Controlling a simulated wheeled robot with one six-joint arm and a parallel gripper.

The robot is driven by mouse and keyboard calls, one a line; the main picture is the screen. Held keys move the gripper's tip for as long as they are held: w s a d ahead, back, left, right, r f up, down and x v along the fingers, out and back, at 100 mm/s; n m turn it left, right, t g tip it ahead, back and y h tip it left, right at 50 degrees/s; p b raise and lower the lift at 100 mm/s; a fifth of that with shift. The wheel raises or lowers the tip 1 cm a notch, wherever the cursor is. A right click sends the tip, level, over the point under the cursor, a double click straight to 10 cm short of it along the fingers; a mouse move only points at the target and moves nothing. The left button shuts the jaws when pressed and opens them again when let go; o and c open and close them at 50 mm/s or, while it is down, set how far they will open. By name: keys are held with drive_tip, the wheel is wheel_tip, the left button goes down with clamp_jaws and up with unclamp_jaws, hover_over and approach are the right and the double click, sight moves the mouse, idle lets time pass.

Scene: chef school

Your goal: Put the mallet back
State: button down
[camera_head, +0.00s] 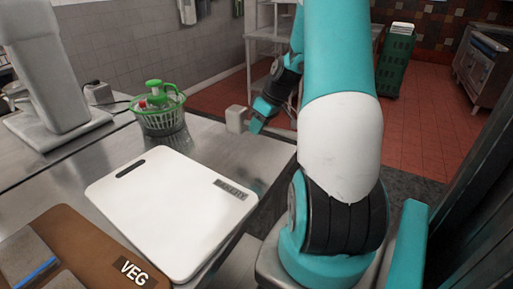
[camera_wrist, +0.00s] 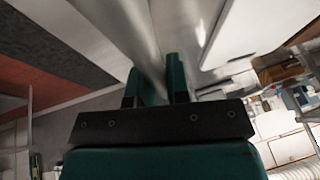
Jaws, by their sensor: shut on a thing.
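My gripper (camera_head: 258,122) is above the far right part of the steel counter. It is shut on the mallet (camera_head: 236,119), which shows in the head view as a small pale grey block just left of the fingers. In the wrist view the two teal fingers of my gripper (camera_wrist: 161,83) stand either side of a blurred pale grey shape, which appears to be the mallet (camera_wrist: 135,35). The grip itself and most of the handle are hidden or blurred. I cannot tell from these frames how far the mallet is above the counter.
A white cutting board (camera_head: 175,215) and a brown VEG board (camera_head: 75,255) lie on the steel counter (camera_head: 235,155). A green salad spinner (camera_head: 158,112) and a grey stand mixer (camera_head: 50,85) stand further back. Red floor (camera_head: 425,145) lies beyond; a green crate stack (camera_head: 395,62) stands there.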

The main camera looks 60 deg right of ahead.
wheel_tip(320, 180, down, 8)
drive_tip(key=shift+f+p, duration=0.1)
drive_tip(key=shift+p, duration=0.25)
drive_tip(key=shift+f, duration=0.1)
drive_tip(key=c, duration=1.1)
unclamp_jaws()
